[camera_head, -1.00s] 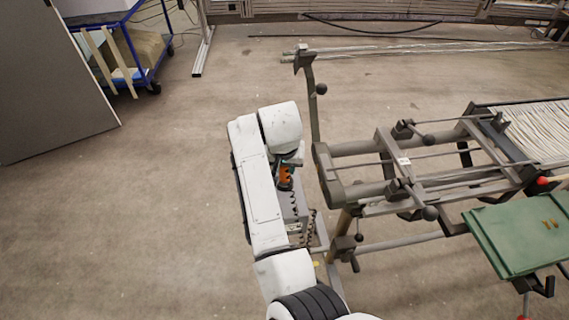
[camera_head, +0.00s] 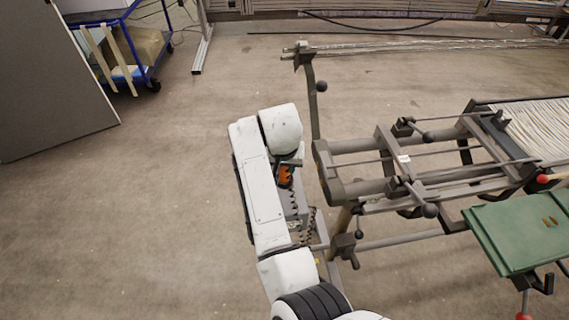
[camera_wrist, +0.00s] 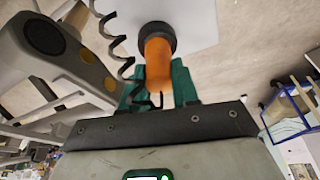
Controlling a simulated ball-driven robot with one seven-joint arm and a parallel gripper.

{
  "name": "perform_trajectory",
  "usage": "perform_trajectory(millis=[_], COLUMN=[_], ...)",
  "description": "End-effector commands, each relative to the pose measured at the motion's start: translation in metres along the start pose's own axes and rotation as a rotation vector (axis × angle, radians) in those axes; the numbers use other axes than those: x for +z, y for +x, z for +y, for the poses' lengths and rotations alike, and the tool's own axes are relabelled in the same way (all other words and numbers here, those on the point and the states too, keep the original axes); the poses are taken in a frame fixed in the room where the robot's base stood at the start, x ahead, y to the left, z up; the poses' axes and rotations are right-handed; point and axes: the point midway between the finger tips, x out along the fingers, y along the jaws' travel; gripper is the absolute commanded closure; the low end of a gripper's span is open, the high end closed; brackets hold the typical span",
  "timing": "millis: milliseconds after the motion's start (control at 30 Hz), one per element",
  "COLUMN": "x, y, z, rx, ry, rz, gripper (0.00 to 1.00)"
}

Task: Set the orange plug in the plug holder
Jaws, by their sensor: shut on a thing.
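The orange plug (camera_wrist: 158,62) is in the middle of the wrist view, between the teal fingers of my gripper (camera_wrist: 158,88), which is shut on it. A dark round collar (camera_wrist: 157,38) sits at the plug's far end, in front of a pale grey flat surface (camera_wrist: 200,22). I cannot tell whether the collar belongs to the plug or to the holder, nor whether the plug is seated. In the head view the plug (camera_head: 286,176) shows beside my white arm, above a grey box-like part (camera_head: 296,208); my arm hides much of this spot.
A black coiled cable (camera_wrist: 112,45) hangs close left of the plug. The grey loom frame (camera_head: 345,190) stands just right of my arm, with an upright post (camera_head: 312,100). A blue cart (camera_head: 150,60) is far off at the upper left.

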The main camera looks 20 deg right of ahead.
Motion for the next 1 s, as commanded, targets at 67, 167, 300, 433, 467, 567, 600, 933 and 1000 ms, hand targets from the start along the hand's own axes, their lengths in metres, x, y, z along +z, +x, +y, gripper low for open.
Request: perform_trajectory(millis=[67,167,300,433,467,567,600,933,1000], x=[0.0,0.0,0.0,0.0,0.0,0.0002,0.0003,0.0014,0.0016], y=[0.0005,0.0004,0.0003,0.0003,0.0004,0.001,0.0014,0.005,0.0057], z=[0.0,-0.0001,0.0,0.0,0.0,0.0,0.0,-0.0001,-0.0001], rx=[0.0,0.0,0.0,0.0,0.0,0.0,0.0,0.0,0.0], ry=[0.0,0.0,0.0,0.001,0.001,0.001,0.001,0.001,0.001], rz=[0.0,0.001,0.0,0.001,0.0,0.001,0.0,0.0,0.001], gripper=[1.0,1.0,1.0,1.0,1.0,1.0,1.0,1.0,1.0])
